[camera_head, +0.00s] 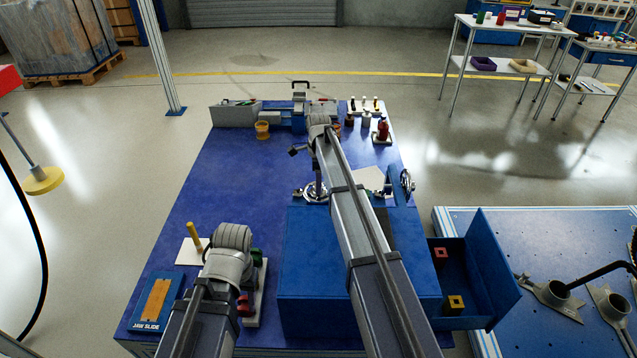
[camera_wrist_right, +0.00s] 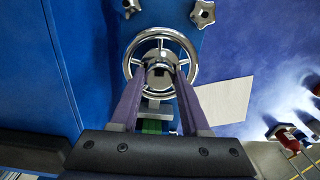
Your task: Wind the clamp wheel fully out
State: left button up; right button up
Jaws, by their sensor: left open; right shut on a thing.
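The clamp wheel (camera_wrist_right: 160,42) is a chrome handwheel with spokes and a central hub, seen from above in the right wrist view. My right gripper (camera_wrist_right: 160,78) is shut on it, with a finger on either side of the hub.
A second chrome wheel (camera_head: 407,182) stands at the table's right edge. Star knobs (camera_wrist_right: 203,13) lie near the clamp wheel. A large blue block (camera_head: 310,270) and an open blue bin (camera_head: 488,280) are in front. The table's (camera_head: 235,160) left middle is clear.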

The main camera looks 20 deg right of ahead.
grip_shut()
